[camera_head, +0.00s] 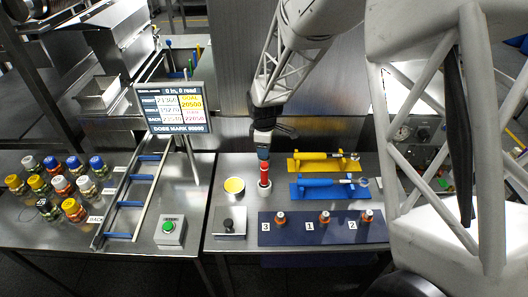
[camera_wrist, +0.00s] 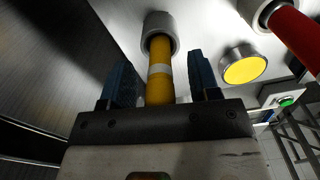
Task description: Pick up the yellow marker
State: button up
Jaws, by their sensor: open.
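The yellow marker (camera_wrist: 160,85) has a white band and shows in the wrist view with one end in a grey cylindrical piece (camera_wrist: 159,30). My gripper (camera_wrist: 160,72) is open, with one blue finger on each side of the marker and visible gaps between them. In the head view my gripper (camera_head: 264,150) points down above the steel table, just behind a red marker (camera_head: 264,176) that stands upright. The red marker (camera_wrist: 298,38) also shows at the upper right of the wrist view. I cannot make out the yellow marker in the head view; the gripper may hide it.
A round yellow pad (camera_head: 234,185) and a black-knobbed plate (camera_head: 229,223) lie to the left. A numbered dark board (camera_head: 290,237) is in front. A display (camera_head: 175,108) stands at left.

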grip_shut()
dwell(0.3)
jog(key=shift+r, duration=0.1)
notch_tip(320, 180, up, 10)
jog(key=shift+f, duration=0.1)
dwell(0.6)
dwell(0.5)
